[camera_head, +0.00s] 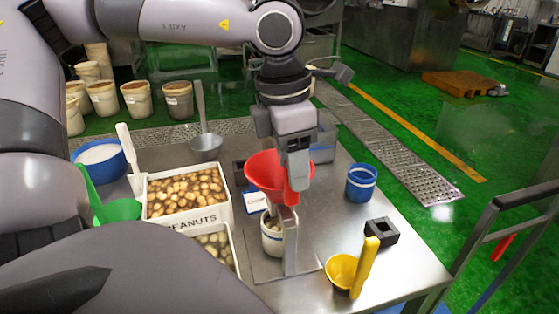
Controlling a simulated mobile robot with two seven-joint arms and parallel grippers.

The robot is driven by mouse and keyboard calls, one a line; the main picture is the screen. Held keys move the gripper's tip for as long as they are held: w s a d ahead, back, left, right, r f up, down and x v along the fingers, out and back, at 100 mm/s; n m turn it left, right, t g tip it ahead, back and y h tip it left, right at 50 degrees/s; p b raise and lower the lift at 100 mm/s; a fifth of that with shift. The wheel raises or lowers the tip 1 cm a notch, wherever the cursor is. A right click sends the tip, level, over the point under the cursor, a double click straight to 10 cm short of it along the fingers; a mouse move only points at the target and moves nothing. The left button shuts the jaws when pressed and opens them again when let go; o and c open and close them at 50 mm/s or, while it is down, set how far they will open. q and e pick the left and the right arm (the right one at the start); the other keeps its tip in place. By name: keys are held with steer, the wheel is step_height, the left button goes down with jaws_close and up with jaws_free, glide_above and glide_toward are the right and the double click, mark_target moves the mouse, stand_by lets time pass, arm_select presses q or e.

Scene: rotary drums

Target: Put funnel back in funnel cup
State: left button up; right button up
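The red funnel (268,176) is at the middle of the metal table, mouth up. My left gripper (298,182) reaches down at the funnel's right side and appears shut on it, with red showing around its fingers. A blue cup with a pale band (361,184) stands empty-handed at the right. I cannot tell which cup is the funnel cup. My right gripper is not in view.
A white peanuts bin (190,222), a second bin (234,255), a green scoop (120,210) and a blue bowl (98,160) crowd the left. A yellow scoop (342,270) and a black square holder (381,232) lie at right. Bare tabletop lies between the post and blue cup.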

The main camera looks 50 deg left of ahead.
arm_select(q)
jaws_close()
steer(key=shift+r, duration=0.1)
